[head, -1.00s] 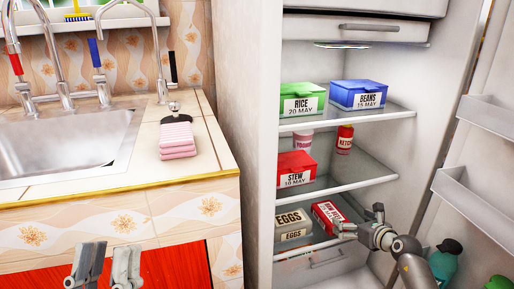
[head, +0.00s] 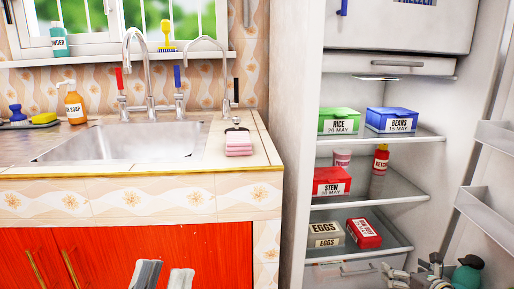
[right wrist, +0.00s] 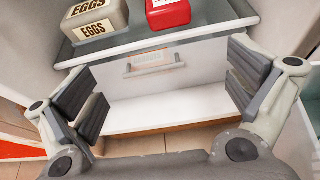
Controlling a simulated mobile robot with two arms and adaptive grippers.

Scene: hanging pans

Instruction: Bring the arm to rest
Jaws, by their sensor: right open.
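My right gripper (head: 428,268) is at the lower right of the head view, in front of the open fridge and below the shelf with the egg box. In the right wrist view its two dark-padded fingers (right wrist: 168,92) are wide apart with nothing between them. They face a white drawer front (right wrist: 155,62) under that shelf. My left gripper (head: 162,277) is at the bottom edge of the head view, before the red cabinet. Its two grey fingers are apart, with nothing seen between them; the rest is cut off.
The fridge holds a green rice box (head: 338,121), blue beans box (head: 392,121), red stew box (head: 331,181), egg box (head: 325,234) and a red box (head: 363,232). The fridge door shelves (head: 485,208) stand at right. A sink (head: 125,142) and counter are left.

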